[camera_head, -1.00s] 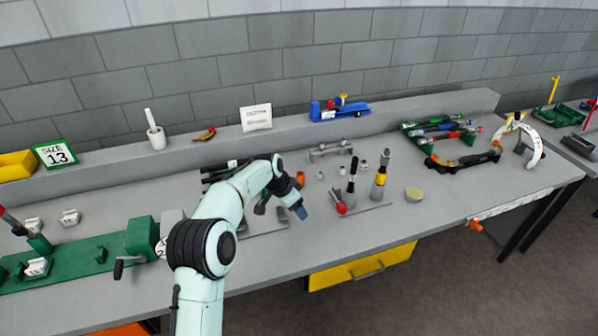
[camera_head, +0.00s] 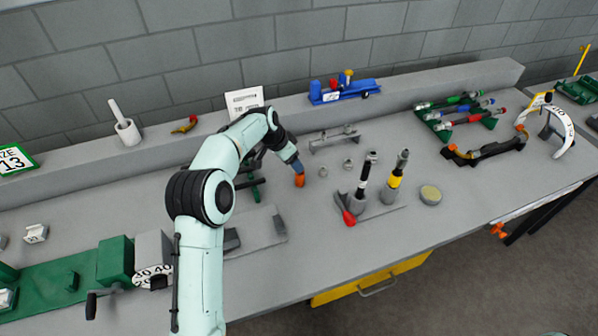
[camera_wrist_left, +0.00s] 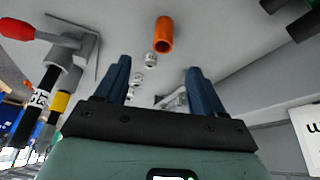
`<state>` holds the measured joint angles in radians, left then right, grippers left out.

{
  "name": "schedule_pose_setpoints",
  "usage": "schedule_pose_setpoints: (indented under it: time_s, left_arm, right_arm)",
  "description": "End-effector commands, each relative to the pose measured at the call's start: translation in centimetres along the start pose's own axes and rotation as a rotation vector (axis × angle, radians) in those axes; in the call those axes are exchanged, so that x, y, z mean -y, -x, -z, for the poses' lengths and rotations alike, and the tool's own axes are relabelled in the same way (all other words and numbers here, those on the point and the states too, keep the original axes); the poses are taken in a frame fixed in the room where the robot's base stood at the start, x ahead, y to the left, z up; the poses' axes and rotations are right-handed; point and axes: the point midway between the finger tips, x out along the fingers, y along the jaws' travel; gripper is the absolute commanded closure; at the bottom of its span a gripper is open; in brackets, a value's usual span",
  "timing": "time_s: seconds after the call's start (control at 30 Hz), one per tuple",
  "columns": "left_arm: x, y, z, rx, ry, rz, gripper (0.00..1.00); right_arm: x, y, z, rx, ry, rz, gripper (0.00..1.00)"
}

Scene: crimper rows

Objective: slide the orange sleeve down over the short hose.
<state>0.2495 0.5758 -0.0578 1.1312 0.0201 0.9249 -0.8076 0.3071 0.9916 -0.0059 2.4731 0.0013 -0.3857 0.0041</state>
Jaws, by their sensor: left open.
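The orange sleeve (camera_head: 299,181) stands on the bench, small and tube-shaped. It also shows in the left wrist view (camera_wrist_left: 163,34), beyond the fingertips and roughly centred between them. My left gripper (camera_head: 294,164) is open and empty, close to the sleeve; the wrist view shows its two blue fingers (camera_wrist_left: 158,75) apart, with the sleeve not between them. Two dark hoses stand upright in grey holders: one with a white band (camera_head: 363,182), one with a yellow band (camera_head: 395,182). I cannot tell which is the short hose. My right gripper is not in view.
Several small metal fittings (camera_head: 347,164) and a grey rack (camera_head: 334,139) are right of the sleeve. A round yellowish tin (camera_head: 430,195) stands further right. The front of the bench near the middle is clear.

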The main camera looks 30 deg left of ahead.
Motion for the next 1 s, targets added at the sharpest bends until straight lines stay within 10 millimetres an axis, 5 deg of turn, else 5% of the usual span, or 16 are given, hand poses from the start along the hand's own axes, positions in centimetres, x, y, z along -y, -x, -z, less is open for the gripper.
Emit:
schedule_pose_setpoints:
  time_s: [0.3, 1.0]
  left_arm:
    - [0.1, -5.9, -0.1, 0.002, 0.0, -0.001, 0.31]
    - [0.7, -12.4, -0.7, -0.001, 0.001, 0.002, 0.31]
  right_arm:
    - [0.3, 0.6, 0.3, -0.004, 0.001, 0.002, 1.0]
    - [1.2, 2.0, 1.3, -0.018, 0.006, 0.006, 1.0]
